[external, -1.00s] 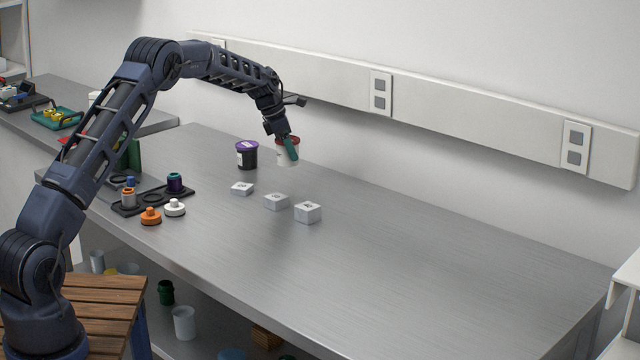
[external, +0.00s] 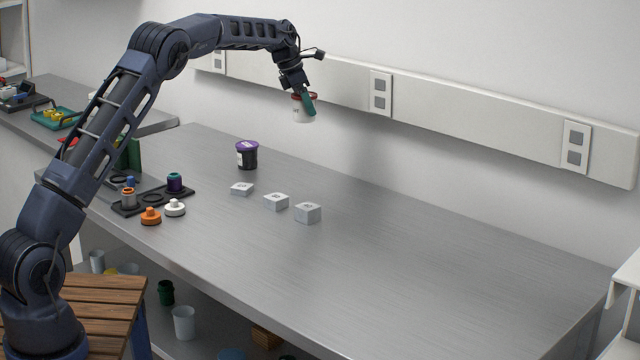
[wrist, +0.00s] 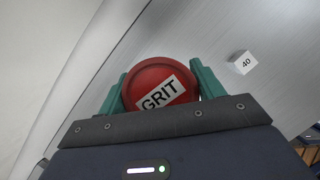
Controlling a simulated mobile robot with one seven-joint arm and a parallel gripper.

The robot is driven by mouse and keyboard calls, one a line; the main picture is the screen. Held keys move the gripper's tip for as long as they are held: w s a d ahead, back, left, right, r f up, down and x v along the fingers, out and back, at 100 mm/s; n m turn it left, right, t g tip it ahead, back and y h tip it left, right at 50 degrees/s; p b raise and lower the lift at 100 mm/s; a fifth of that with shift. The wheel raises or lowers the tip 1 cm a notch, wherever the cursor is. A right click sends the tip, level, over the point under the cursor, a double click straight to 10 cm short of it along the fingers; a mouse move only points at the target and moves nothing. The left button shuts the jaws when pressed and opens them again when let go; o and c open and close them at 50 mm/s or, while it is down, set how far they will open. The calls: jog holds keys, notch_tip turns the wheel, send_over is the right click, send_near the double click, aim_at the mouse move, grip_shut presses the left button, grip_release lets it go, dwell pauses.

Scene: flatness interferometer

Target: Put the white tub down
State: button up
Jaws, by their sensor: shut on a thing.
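The white tub (external: 302,114) has a red lid and hangs in the air above the back of the steel bench, near the wall rail. In the wrist view its red lid (wrist: 152,80) bears a label reading "GRIT". My gripper (external: 304,102) has green fingers and is shut on the tub, with one finger on each side of it in the wrist view (wrist: 160,88). The tub's underside is clear of the bench. Its far side is hidden.
A dark tub with a purple lid (external: 247,155) stands on the bench (external: 400,260). White blocks (external: 276,201) lie in a row nearer the front; one in the wrist view (wrist: 242,63) reads "40". A black holder (external: 152,198) stands at left. The right of the bench is bare.

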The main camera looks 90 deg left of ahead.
jog(key=w+d+n, duration=0.2)
jog(key=w+d, duration=0.9)
jog(key=d, duration=0.1)
jog(key=shift+y, duration=0.3)
jog(key=f, duration=1.9)
jog(key=shift+s+a+f, duration=0.1)
jog(key=shift+a+f, duration=0.1)
jog(key=shift+f, duration=0.15)
jog(key=o, duration=1.1)
jog(key=shift+f, duration=0.1)
jog(key=shift+o, duration=0.2)
jog(key=v, duration=1.2)
